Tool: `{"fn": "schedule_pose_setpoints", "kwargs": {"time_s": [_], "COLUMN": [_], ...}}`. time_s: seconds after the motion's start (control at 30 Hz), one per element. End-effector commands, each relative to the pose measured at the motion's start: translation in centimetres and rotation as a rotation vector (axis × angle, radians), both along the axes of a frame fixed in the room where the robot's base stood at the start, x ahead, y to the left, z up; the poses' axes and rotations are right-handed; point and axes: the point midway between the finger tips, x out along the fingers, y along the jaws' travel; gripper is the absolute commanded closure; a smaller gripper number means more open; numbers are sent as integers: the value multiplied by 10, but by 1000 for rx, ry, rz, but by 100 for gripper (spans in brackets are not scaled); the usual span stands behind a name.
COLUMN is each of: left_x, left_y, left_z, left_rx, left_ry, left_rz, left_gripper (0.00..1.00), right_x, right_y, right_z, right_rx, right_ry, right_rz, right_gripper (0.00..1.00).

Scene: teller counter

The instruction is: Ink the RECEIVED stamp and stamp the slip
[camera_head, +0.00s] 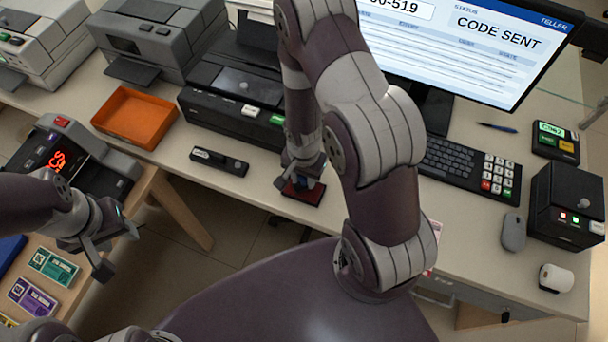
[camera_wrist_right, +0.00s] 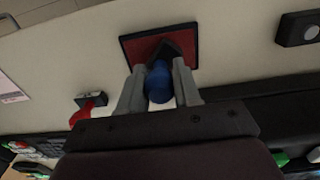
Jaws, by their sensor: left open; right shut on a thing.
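My right gripper (camera_head: 306,172) is shut on a blue-handled stamp (camera_wrist_right: 158,82); its label is not readable. The stamp's dark base is over the red ink pad (camera_head: 314,197), which also shows in the right wrist view (camera_wrist_right: 132,46). The base appears to rest on the pad, though contact is hard to confirm. A pale printed paper (camera_wrist_right: 9,88), perhaps the slip, shows at the left edge of the right wrist view; my arm mostly hides that area in the head view. My left gripper (camera_head: 117,250) is open and empty at the left.
A red-handled object (camera_wrist_right: 91,104) stands near the pad in the wrist view. A black device (camera_head: 219,162) lies left of the pad, with an orange tray (camera_head: 134,117) beyond. The keyboard (camera_head: 455,168) and mouse (camera_head: 513,232) are to the right. Counter around the pad is fairly clear.

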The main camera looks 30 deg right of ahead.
Motion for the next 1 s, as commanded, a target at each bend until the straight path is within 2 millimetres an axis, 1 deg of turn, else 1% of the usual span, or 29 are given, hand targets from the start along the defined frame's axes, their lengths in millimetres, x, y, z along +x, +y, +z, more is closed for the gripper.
{"fn": "schedule_pose_setpoints", "kwargs": {"time_s": [0.63,1.0], "left_x": [0,0], "left_y": [0,0], "left_z": [-8,-7], "left_rx": [0,0], "left_ry": [0,0], "left_rz": [0,0], "left_gripper": [57,57], "right_x": [0,0], "right_y": [0,0], "right_z": [-9,-9], "right_rx": [0,0], "right_ry": [0,0], "right_rz": [0,0], "right_gripper": [87,87]}}
